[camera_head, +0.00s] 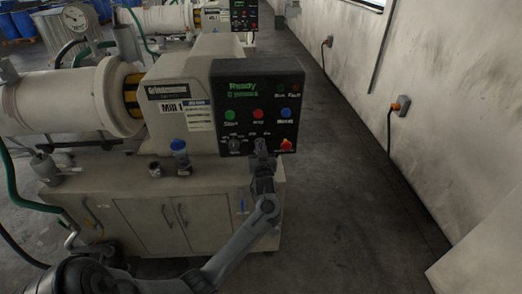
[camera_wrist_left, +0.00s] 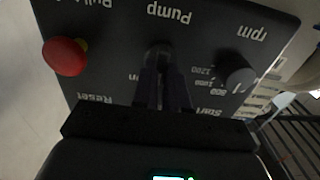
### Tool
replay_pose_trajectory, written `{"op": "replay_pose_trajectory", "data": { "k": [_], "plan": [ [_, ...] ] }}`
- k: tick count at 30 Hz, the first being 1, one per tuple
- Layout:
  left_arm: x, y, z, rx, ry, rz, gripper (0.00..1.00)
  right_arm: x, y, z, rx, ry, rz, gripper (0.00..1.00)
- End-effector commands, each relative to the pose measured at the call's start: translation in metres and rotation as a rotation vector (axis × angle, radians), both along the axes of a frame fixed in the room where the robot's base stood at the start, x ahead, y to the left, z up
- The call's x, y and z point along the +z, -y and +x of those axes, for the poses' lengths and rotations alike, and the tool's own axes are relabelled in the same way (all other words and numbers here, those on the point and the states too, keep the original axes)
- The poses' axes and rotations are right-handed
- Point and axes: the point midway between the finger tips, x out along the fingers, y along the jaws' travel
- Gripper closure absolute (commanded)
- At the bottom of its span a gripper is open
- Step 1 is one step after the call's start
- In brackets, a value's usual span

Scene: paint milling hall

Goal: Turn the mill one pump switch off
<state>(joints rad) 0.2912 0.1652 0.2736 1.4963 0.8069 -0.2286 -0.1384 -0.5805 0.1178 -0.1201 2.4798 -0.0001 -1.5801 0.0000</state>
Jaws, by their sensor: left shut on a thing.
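The mill one control panel (camera_head: 222,102) is a dark box on the right end of the mill. The pump switch (camera_wrist_left: 160,48) sits under the upside-down "Pump" label in the left wrist view, mostly hidden by the fingers. My left gripper (camera_head: 261,147) is at the lower middle of the panel, and its fingers also show in the left wrist view (camera_wrist_left: 162,72). The fingers are shut on the pump switch. The exact angle of the switch is hidden. The display reads "Ready" in green. My right gripper is not in view.
The rpm knob (camera_wrist_left: 236,72) and the red emergency button (camera_wrist_left: 66,57) flank the pump switch closely. Green, red and blue buttons sit above it. The mill cabinet (camera_head: 150,220) stands below. Free floor (camera_head: 345,210) lies between the mill and the right wall.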

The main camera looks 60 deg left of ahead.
Motion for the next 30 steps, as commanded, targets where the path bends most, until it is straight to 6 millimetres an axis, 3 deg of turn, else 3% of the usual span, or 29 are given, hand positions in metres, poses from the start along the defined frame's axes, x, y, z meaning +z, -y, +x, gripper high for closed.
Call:
{"op": "replay_pose_trajectory", "data": {
  "k": [15,30],
  "plan": [
    [-0.002,-0.001,-0.002,0.000,0.372,-0.194,1.00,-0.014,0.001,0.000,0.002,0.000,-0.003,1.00],
    [-0.001,-0.001,-0.003,0.001,0.488,-0.253,1.00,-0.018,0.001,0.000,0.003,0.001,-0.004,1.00]
  ]
}}
